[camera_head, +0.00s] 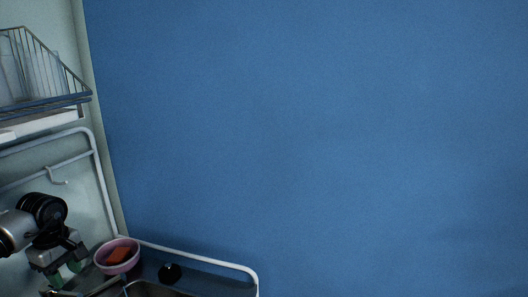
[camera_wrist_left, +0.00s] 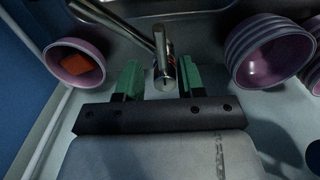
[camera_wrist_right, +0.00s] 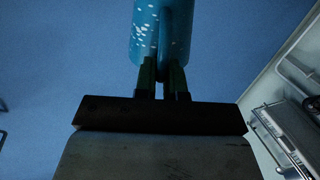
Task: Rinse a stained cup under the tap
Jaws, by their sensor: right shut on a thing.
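A blue cup (camera_wrist_right: 160,32) with white speckles, possibly the stains, is in my right gripper (camera_wrist_right: 161,72), which is shut on it; the cup's upper part is cut off by the frame. My right gripper and the cup are not in the head view. My left gripper (camera_wrist_left: 160,76) is open, its green fingers on either side of a metal tap part (camera_wrist_left: 164,66). I cannot tell whether they touch it. In the head view my left gripper (camera_head: 66,268) is at the lower left. The sink (camera_head: 150,289) is mostly cut off at the bottom edge.
A pink bowl (camera_head: 104,262) holding an orange sponge (camera_head: 119,255) stands beside my left gripper. Stacked purple bowls (camera_wrist_left: 262,70) are on its other side. A wire rack (camera_head: 45,98) hangs above on the left. A white rail (camera_head: 190,256) edges the counter by the blue wall.

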